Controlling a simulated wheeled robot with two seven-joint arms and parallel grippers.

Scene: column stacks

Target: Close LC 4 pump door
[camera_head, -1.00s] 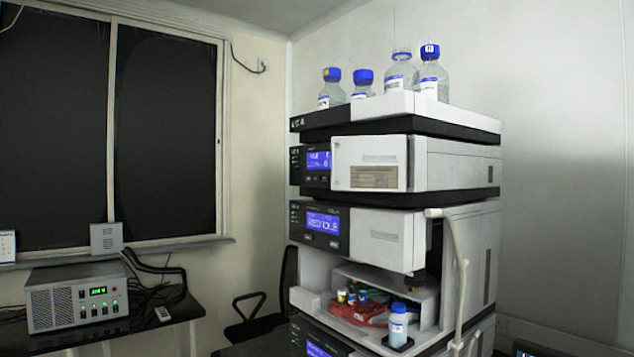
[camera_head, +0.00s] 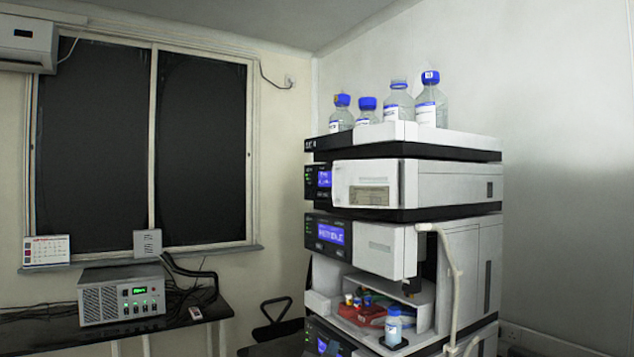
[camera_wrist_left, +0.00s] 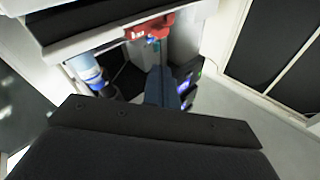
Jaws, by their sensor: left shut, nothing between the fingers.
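The instrument stack shows in the head view, with white modules and blue displays. The upper module has a white front door panel (camera_head: 366,184) beside its display (camera_head: 323,180); I cannot tell whether it is fully closed or ajar. A lower module has an open front bay, with a red vial tray (camera_head: 362,314) and a blue-capped bottle (camera_head: 393,327). No LC 4 label is legible. My left gripper (camera_wrist_left: 161,84) shows in the left wrist view, dark, with fingers together and empty. The red tray (camera_wrist_left: 150,28) and a bottle (camera_wrist_left: 86,72) lie beyond it. My right gripper is out of view.
Several blue-capped bottles (camera_head: 397,100) stand on top of the stack. A pale curved bar (camera_head: 452,285) runs down its right front edge. A grey box (camera_head: 122,294) sits on a dark table at left. A chair (camera_head: 275,325) stands between table and stack.

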